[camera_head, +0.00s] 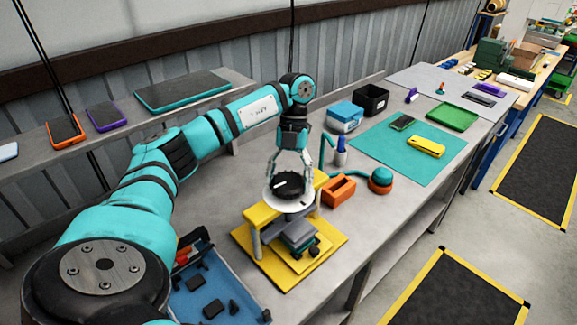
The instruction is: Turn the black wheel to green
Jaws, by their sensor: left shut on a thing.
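The black wheel (289,188) sits on a round white dial (270,198) on top of a yellow stand (262,214). A small white mark shows on the wheel. I cannot make out a green mark on the dial; part of it is hidden by the wheel and my fingers. My left gripper (290,177) comes down from above with its fingers on either side of the wheel, shut on it. My right gripper is not in view.
A grey block sits under the stand on its yellow base (332,240). An orange box (338,191) and an orange-teal round object (381,180) stand close to the right. A blue tray (240,290) with black parts lies in front. A teal mat (385,160) lies behind.

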